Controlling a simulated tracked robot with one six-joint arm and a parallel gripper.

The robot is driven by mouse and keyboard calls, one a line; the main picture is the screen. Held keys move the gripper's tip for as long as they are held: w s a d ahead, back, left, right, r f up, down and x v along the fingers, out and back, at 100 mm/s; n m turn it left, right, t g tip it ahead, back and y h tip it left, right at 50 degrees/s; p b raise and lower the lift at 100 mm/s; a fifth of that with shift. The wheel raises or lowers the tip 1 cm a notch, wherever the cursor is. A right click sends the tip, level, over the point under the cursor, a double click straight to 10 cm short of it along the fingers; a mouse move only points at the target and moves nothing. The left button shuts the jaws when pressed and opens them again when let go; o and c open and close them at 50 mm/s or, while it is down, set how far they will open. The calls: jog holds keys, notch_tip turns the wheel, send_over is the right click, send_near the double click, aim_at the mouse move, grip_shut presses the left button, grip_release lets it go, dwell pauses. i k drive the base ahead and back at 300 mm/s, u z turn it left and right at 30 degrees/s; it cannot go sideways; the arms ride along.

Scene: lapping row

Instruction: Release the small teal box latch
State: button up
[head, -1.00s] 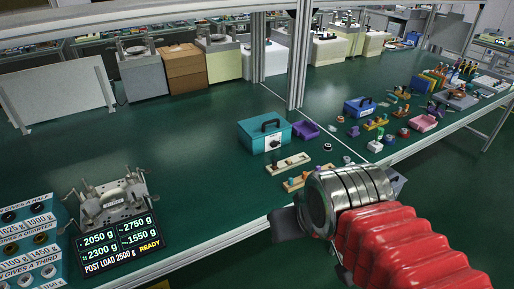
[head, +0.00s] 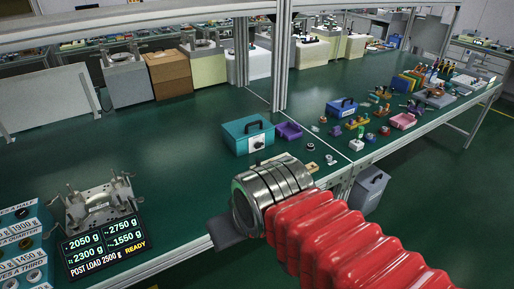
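The small teal box (head: 240,136) stands on the green bench, left of a purple tray. It has a dark handle on its lid, and its lid looks shut. A pale plate with a dark latch (head: 257,142) is on its front face. My gripper (head: 226,232) shows as a dark part at the end of my red-sleeved arm, in front of the box and nearer the camera, apart from it. Its fingers are mostly hidden by the metal wrist, so its opening does not show.
A purple tray (head: 289,131) sits right of the teal box. A blue box (head: 341,108) and several small parts lie farther right. A metal fixture (head: 100,205) and a weight display (head: 106,244) are at left. A metal post (head: 281,60) rises behind. The bench's left middle is clear.

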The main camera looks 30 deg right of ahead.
aim_at(258, 145)
jog(key=z, duration=0.05)
jog(key=i, duration=1)
jog(key=u, duration=0.05)
